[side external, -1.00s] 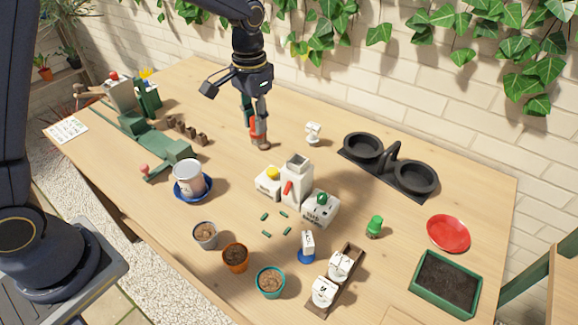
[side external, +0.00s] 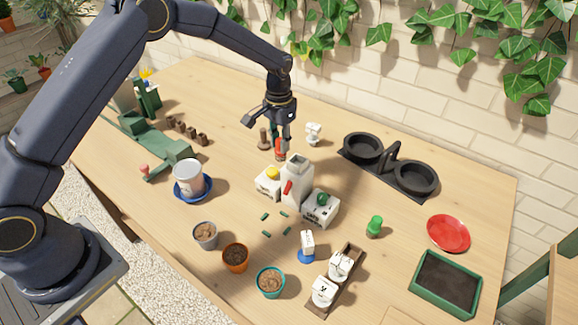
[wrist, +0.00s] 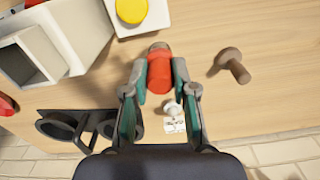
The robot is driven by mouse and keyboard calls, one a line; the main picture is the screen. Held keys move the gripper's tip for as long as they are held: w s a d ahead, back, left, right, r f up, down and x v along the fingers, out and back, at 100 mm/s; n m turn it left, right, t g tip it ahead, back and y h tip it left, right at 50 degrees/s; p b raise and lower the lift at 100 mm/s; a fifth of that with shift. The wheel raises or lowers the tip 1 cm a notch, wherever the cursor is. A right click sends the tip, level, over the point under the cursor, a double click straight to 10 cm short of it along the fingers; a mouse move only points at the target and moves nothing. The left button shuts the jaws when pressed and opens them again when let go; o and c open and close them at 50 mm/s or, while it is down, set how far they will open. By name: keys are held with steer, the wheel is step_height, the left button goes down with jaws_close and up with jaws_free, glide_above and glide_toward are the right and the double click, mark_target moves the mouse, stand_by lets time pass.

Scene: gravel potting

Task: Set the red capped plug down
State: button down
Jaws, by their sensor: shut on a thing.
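The red capped plug (side external: 280,147) is in my gripper (side external: 280,138), red with a grey-brown end pointing down. In the wrist view the plug (wrist: 160,72) lies between the two teal fingertips (wrist: 161,78), which are shut on its sides. In the side view it is just behind the white box with the yellow knob (side external: 268,184) and the tall white container (side external: 296,183). Whether its lower end touches the table is hard to tell.
A brown wooden peg (side external: 264,138) stands to the left of my gripper, and a small white object (side external: 313,132) to the right. A black double-ring holder (side external: 388,165) is farther right. Bare table (side external: 225,130) lies to the left of the peg.

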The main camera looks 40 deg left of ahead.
steer(key=w+f, duration=0.2)
steer(key=f, duration=0.1)
steer(key=shift+w+d, duration=0.1)
steer(key=shift+w, duration=0.15)
steer(key=shift+f, duration=1.55)
steer(key=shift+f, duration=0.15)
steer(key=c, duration=0.9)
jaws_free()
